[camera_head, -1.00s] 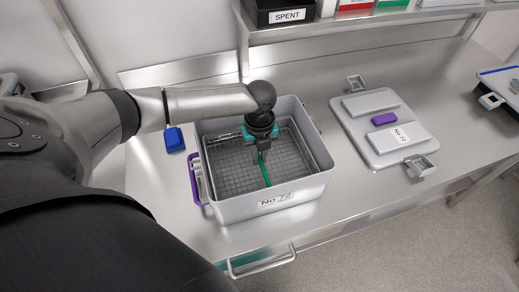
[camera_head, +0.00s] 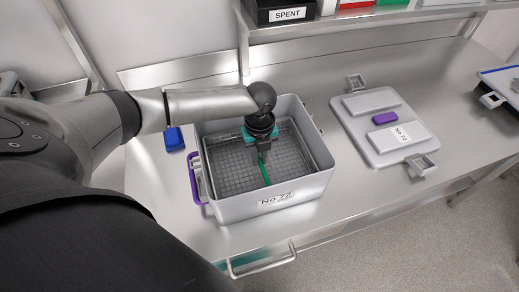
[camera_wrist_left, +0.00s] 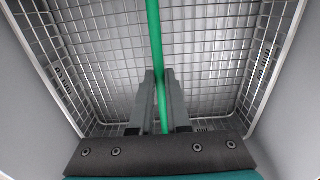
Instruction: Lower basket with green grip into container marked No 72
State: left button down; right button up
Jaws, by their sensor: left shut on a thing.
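The grey container marked No 72 (camera_head: 268,207) stands open on the steel bench, with a purple handle on its left end. A wire mesh basket (camera_head: 225,172) sits down inside its walls. Whether the basket touches the container floor I cannot tell. The basket's green grip (camera_head: 265,173) runs across its middle and also shows in the left wrist view (camera_wrist_left: 153,35). My left gripper (camera_head: 262,155) reaches down into the container and is shut on the green grip; its fingers (camera_wrist_left: 162,100) straddle the bar. My right gripper is not in view.
A grey lid marked No 72 (camera_head: 365,105) with a purple block lies right of the container. A blue block (camera_head: 174,139) lies at its left. A shelf with a SPENT bin (camera_head: 282,14) runs behind. A blue-edged tray (camera_head: 500,82) is at far right.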

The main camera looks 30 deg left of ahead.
pick_arm(q)
jog(key=c, duration=0.8)
grip_release()
jog(key=shift+o, duration=0.2)
jog(key=o, duration=0.4)
jog(key=shift+r, duration=0.15)
jog(key=shift+r+p, duration=3.35)
jog(key=shift+p, duration=0.45)
